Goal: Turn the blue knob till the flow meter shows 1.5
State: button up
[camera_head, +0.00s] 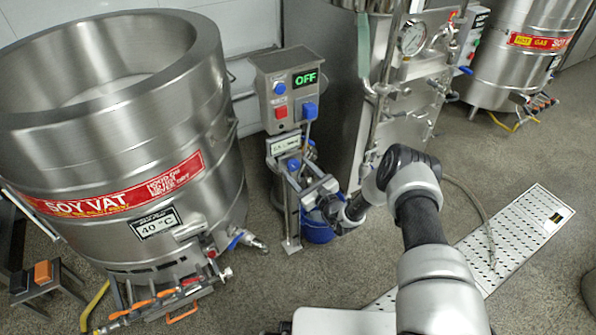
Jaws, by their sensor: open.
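A grey control box (287,92) stands on a post, centre of the view. Its display (306,78) reads OFF in green. A round blue knob (279,88) is on the box's face, left of the display. A second blue knob-like part (293,164) sits lower on the post, by a small labelled unit. Which of them the task means I cannot tell. No reading of 1.5 shows. My gripper (304,188) is open, close to the post and just below the lower blue part. Its fingers partly hide the post, and contact cannot be told.
A large steel soy vat (110,130) fills the left. A steel machine with a round gauge (412,38) and pipes stands behind my arm. A blue bucket (318,228) is beside the post. A perforated plate (530,235) lies on the right floor.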

jog(key=shift+c, duration=0.5)
jog(key=c, duration=1)
jog(key=shift+o, duration=0.2)
jog(key=shift+n, duration=0.3)
jog(key=n, duration=0.4)
jog(key=shift+n, duration=0.3)
jog(key=n, duration=0.5)
jog(key=shift+h, duration=0.3)
jog(key=shift+n, duration=0.3)
jog(key=o, duration=1.1)
jog(key=shift+c, duration=0.2)
